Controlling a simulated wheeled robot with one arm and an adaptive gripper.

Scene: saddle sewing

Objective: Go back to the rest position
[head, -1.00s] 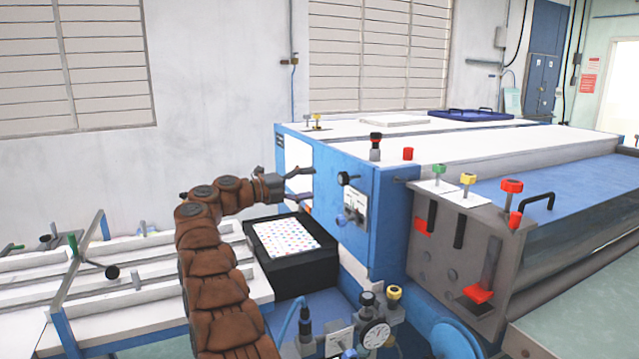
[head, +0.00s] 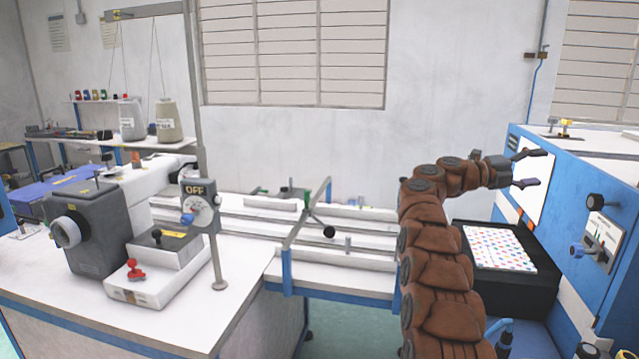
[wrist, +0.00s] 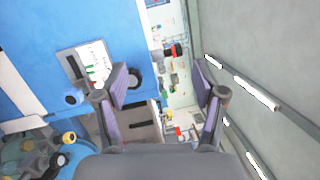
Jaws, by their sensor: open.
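My gripper (head: 531,168) is open and empty at the end of my brown padded arm, at the right of the head view. It is held in the air in front of the blue machine (head: 567,205), above and behind the black box with the dotted sheet (head: 500,248). In the wrist view my gripper's two fingers (wrist: 162,100) stand wide apart with nothing between them. The blue machine's side fills the left of the wrist view, with a switch panel (wrist: 88,72) near the left finger.
A sewing machine (head: 135,215) with an OFF switch box (head: 200,200) stands on a white table at the left. A white rail bench (head: 340,270) lies in the middle, left of my arm. Thread cones (head: 168,120) stand at the back left.

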